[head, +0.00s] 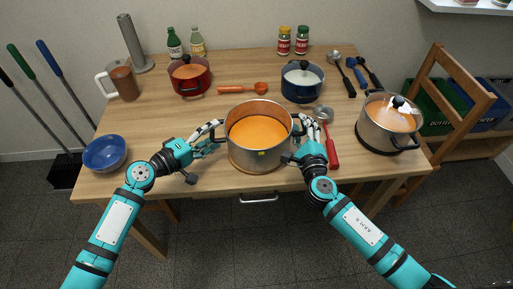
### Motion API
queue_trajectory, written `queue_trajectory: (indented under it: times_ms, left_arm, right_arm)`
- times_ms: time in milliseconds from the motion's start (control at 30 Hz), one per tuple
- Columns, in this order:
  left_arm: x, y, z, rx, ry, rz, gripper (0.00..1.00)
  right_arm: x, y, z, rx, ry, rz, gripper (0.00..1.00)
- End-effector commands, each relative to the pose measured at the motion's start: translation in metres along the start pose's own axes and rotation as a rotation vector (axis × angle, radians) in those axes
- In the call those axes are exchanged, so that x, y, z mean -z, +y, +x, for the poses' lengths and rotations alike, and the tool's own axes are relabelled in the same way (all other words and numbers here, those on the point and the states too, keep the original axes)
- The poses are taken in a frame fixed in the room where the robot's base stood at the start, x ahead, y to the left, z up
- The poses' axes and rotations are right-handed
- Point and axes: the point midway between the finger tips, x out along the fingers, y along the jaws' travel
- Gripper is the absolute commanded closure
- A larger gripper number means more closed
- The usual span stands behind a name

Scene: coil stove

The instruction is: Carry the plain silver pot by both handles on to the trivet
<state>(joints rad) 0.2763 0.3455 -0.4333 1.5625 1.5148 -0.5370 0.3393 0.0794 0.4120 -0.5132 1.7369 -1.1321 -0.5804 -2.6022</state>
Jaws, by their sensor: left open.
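The plain silver pot (258,154), full of orange soup, stands upright at the table's front middle. A thin tan rim shows along its base; I cannot tell whether this is the trivet or the pot's own bottom. My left gripper (214,134) is open at the pot's left handle, its fingers beside it. My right gripper (308,131) is at the right handle; its fingers overlap the handle, so I cannot tell whether it is shut on it.
A second silver pot (384,139) with black handles stands at the right on a dark round base. A red ladle (332,154) lies close by my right gripper. A blue bowl (104,153), red pot (190,84) and blue pot (302,88) stand around.

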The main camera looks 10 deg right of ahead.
Motion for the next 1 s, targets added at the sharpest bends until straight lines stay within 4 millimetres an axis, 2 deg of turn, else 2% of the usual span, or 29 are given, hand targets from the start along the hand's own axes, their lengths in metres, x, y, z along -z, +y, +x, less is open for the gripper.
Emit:
queue_trajectory:
  times_ms: [300, 433, 800, 1000]
  left_arm:
    - [0.0, 0.0, -0.001, 0.0, 0.0, -0.001, 0.29]
    - [0.0, -0.001, -0.012, 0.001, 0.001, -0.001, 0.29]
    - [0.0, -0.002, -0.087, 0.004, 0.001, -0.001, 0.29]
    - [0.0, -0.001, -0.114, 0.003, 0.001, 0.0, 0.29]
  right_arm:
    - [-0.002, -0.001, 0.0, 0.001, -0.003, 0.001, 0.64]
    - [-0.001, -0.001, 0.0, 0.001, -0.003, 0.001, 0.64]
    - [-0.001, 0.0, 0.0, 0.0, -0.002, 0.0, 0.64]
    - [-0.001, 0.0, 0.0, -0.001, -0.001, 0.0, 0.64]
